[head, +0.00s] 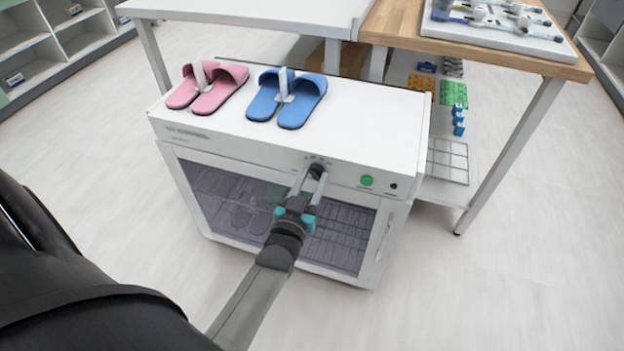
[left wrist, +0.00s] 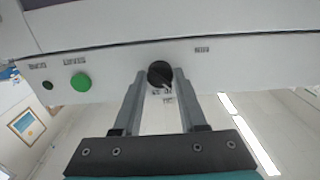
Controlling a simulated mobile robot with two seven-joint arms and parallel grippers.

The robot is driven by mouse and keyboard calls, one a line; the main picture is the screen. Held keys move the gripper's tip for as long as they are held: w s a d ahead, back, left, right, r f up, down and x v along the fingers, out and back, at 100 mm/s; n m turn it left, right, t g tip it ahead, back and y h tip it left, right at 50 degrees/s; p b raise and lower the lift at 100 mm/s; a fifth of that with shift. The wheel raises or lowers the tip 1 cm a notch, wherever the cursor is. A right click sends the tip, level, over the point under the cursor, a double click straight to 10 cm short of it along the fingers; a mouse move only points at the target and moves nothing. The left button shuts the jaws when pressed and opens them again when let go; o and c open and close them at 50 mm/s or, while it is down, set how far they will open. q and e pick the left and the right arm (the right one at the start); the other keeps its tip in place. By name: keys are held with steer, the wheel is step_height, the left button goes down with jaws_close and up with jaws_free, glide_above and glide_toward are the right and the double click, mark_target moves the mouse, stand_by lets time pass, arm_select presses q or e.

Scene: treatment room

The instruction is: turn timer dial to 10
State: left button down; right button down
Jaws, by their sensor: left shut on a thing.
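The timer dial (head: 317,171) is a small round black knob on the white front panel of the slipper cabinet (head: 380,125). My left gripper (head: 311,178) reaches it from the front, with its two fingers on either side of the knob, shut on it. The dial also shows in the left wrist view (left wrist: 160,74), between the tips of the fingers, with a light pointer mark on its face. Small labels surround it, too small to read. My right gripper is not in view.
A green button (head: 366,180) and a small black knob (head: 393,186) sit right of the dial. Pink slippers (head: 222,93) and blue slippers (head: 301,104) lie on the cabinet top. A table with a wooden top (head: 480,48) stands behind. Open floor lies in front and right.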

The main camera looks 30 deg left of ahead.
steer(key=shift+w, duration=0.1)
arm_select(q)
steer(key=shift+m+p, duration=0.4)
steer(key=m+p, duration=0.1)
steer(key=m, duration=0.1)
steer(key=shift+m+p, duration=0.3)
steer(key=shift+p, duration=0.05)
steer(key=shift+m+p, duration=0.5)
steer(key=shift+m, duration=0.8)
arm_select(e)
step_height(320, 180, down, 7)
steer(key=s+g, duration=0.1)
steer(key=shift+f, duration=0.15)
arm_select(q)
steer(key=shift+c, duration=2.3)
jaws_free()
